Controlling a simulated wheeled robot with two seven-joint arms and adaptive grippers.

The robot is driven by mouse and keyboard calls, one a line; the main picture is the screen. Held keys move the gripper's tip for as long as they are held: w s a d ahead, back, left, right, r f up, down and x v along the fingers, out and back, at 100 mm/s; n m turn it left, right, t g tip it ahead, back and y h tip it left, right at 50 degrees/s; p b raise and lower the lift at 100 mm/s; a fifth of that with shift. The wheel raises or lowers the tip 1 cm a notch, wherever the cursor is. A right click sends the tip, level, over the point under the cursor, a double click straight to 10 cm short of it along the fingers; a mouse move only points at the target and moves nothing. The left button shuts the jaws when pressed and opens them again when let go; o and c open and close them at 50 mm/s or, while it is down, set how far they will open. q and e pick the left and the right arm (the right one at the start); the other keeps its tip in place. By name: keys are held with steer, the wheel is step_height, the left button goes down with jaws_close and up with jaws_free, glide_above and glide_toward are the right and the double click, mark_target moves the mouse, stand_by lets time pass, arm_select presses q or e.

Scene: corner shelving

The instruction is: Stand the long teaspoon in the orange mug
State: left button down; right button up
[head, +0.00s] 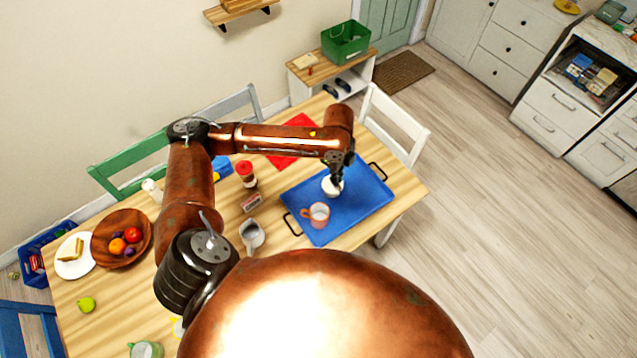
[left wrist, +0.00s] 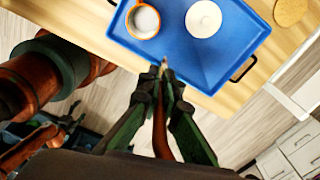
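The orange mug (head: 318,214) stands upright on the blue tray, open side up; it also shows in the left wrist view (left wrist: 144,20). My left gripper (head: 337,178) is above the tray, over a white round cup or bowl (head: 331,188), up and right of the mug. In the left wrist view its fingers (left wrist: 163,78) are close together, with a thin pale tip between them, which looks like the long teaspoon (left wrist: 164,62) seen nearly end-on. Most of the spoon is hidden. My right gripper (left wrist: 68,123) appears dark and small in the left wrist view; its opening is unclear.
The blue tray (head: 355,216) has black handles. A grey jug (head: 251,236), a red-lidded jar (head: 246,173) and a small box (head: 251,202) stand left of it. A wooden fruit bowl (head: 103,245) is farther left. A white chair (head: 398,118) stands behind the tray.

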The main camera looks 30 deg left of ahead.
arm_select(q)
steer(key=s+a+f+m+p, duration=0.2)
steer(key=m+p, duration=0.3)
steer(key=m, duration=0.5)
steer(key=s+a+f+m+p, duration=0.25)
steer(key=m+p, duration=0.25)
steer(key=m, duration=0.6)
arm_select(e)
step_height(320, 180, up, 11)
steer(key=d, duration=0.1)
arm_select(q)
steer(key=f+b, duration=0.4)
steer(key=f, duration=0.2)
steer(key=f+b, duration=0.5)
steer(key=f, duration=0.2)
steer(key=shift+w+d+f, duration=0.15)
steer(key=shift+d+f, duration=0.05)
arm_select(e)
step_height(320, 180, down, 9)
steer(key=shift+w+f, duration=0.15)
steer(key=shift+f, duration=0.05)
steer(key=shift+a, duration=0.1)
